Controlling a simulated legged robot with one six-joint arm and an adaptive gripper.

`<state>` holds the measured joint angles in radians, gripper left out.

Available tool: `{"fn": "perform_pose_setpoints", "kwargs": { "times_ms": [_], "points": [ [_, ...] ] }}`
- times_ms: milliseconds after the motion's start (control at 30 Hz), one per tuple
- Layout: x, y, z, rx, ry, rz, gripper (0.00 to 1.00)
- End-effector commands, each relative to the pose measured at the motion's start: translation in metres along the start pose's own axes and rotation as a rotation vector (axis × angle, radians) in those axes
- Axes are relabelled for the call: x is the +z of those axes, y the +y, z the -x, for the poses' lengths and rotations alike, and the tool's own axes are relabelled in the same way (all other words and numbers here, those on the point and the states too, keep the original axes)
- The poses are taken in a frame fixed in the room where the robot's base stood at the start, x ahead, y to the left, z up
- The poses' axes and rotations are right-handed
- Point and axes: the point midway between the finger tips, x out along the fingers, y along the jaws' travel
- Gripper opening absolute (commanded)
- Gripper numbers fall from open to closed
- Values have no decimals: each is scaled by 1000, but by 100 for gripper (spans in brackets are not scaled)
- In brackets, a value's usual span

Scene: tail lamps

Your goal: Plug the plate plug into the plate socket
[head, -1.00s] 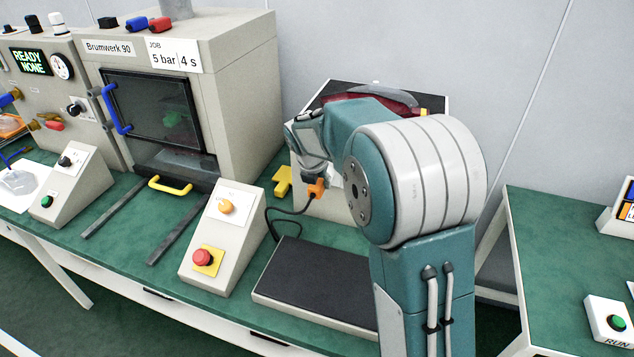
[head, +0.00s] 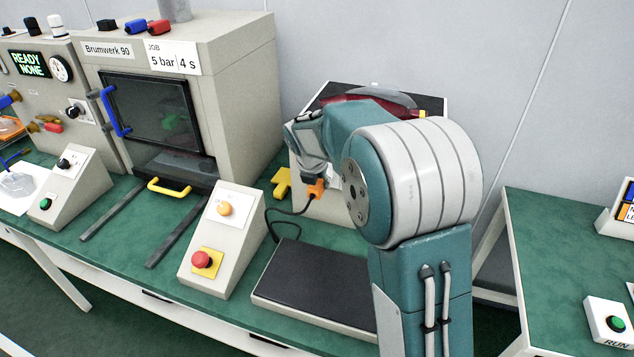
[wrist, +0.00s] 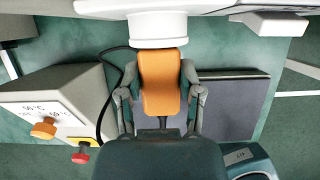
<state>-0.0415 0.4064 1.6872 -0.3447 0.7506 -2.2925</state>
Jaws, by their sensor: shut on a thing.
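The orange plate plug (head: 316,188) shows just below my gripper (head: 308,172) in the head view, with a black cable running down from it. In the wrist view my gripper (wrist: 160,98) is shut on the plug (wrist: 162,80), one finger on each side. The plug's upper end in that view meets a white round collar (wrist: 158,30) on a pale body, which looks like the plate socket. I cannot tell how deep the plug sits in it. In the head view the socket face is hidden behind my gripper and arm.
A dark flat plate (head: 315,286) lies in front of my arm. A sloped control box (head: 222,240) with an orange knob and red button stands left of it. A yellow piece (head: 282,183) is close left of the plug. The Brumwerk machine (head: 215,90) stands further left.

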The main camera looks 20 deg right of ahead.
Motion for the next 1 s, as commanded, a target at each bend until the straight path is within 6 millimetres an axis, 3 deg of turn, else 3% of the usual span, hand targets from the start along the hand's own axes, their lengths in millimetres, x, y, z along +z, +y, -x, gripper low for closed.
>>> {"fn": "perform_pose_setpoints", "kwargs": {
  "times_ms": [100,133,200,667,767,1000],
  "points": [
    [0,0,0,0,1,0,0],
    [0,0,0,0,1,0,56],
    [0,0,0,0,1,0,88],
    [0,0,3,0,0,0,88],
    [0,0,14,2,-2,0,88],
    [0,1,63,2,-3,0,88]
  ]
}}
